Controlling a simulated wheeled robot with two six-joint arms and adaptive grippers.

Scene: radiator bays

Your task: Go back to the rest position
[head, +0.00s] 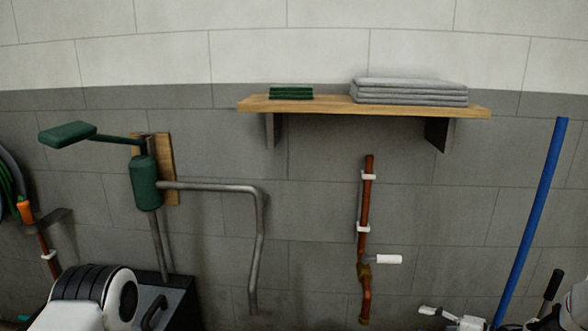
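The task names no object.
A wooden shelf (330,106) holds green cloths (291,92) and grey towels (410,92). Below are a green hand pump (145,182) with a grey pipe (258,230), and a copper pipe (366,205) with a white-handled valve (386,260). A blue pole (535,210) leans at right.

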